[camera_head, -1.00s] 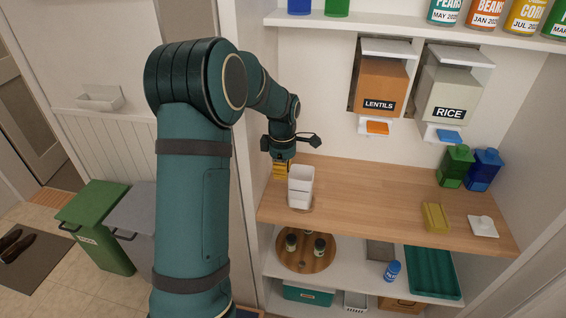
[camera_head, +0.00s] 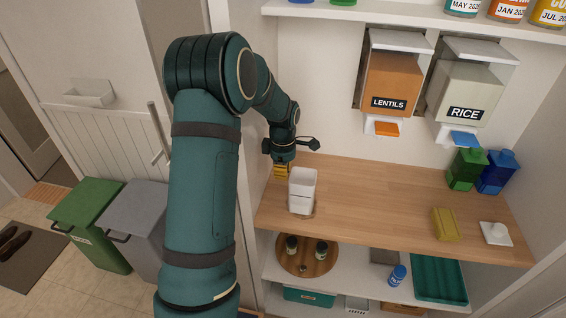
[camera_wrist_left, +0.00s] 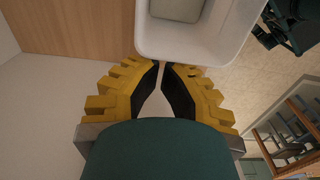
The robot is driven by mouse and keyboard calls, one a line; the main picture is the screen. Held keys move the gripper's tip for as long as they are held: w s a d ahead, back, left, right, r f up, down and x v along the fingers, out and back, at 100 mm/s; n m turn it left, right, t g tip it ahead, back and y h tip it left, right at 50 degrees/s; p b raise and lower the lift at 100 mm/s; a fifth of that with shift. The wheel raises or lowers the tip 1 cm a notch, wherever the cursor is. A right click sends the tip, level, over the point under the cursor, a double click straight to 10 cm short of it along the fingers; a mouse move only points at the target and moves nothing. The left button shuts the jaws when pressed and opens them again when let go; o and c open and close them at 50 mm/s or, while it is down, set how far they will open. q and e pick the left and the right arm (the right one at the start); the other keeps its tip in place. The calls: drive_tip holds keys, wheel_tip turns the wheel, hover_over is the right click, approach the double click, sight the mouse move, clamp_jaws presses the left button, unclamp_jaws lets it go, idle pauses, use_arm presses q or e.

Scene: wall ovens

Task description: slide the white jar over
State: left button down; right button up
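The white jar (camera_head: 302,190) stands upright near the left end of the wooden counter (camera_head: 375,205). It looks open-topped, and its rounded white rim (camera_wrist_left: 190,58) shows at the top of the left wrist view. My left gripper (camera_head: 281,171) is low over the counter, just left of the jar. In the left wrist view its yellow fingers (camera_wrist_left: 160,66) come together at the tips with nothing between them. The tips are right beside the jar's wall; I cannot tell whether they touch. My right gripper is not in view.
A yellow block (camera_head: 446,224) and a white lidded item (camera_head: 496,233) lie at the counter's right. Green (camera_head: 466,169) and blue (camera_head: 497,172) containers stand behind them. The lentils dispenser (camera_head: 391,85) and rice dispenser (camera_head: 466,95) hang above. The counter's middle is clear.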

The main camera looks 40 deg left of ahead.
use_arm(q)
drive_tip(key=shift+f, duration=1.85)
drive_tip(key=w+d+p, duration=0.1)
drive_tip(key=w+d, duration=0.1)
drive_tip(key=d, duration=0.3)
drive_tip(key=w+d+p, duration=0.1)
drive_tip(key=w+d, duration=0.2)
drive_tip(key=d, duration=0.2)
drive_tip(key=w+d, duration=0.3)
drive_tip(key=d, duration=0.2)
drive_tip(key=shift+w+d+p, duration=0.15)
drive_tip(key=shift+w+p, duration=0.1)
drive_tip(key=shift+p, duration=0.15)
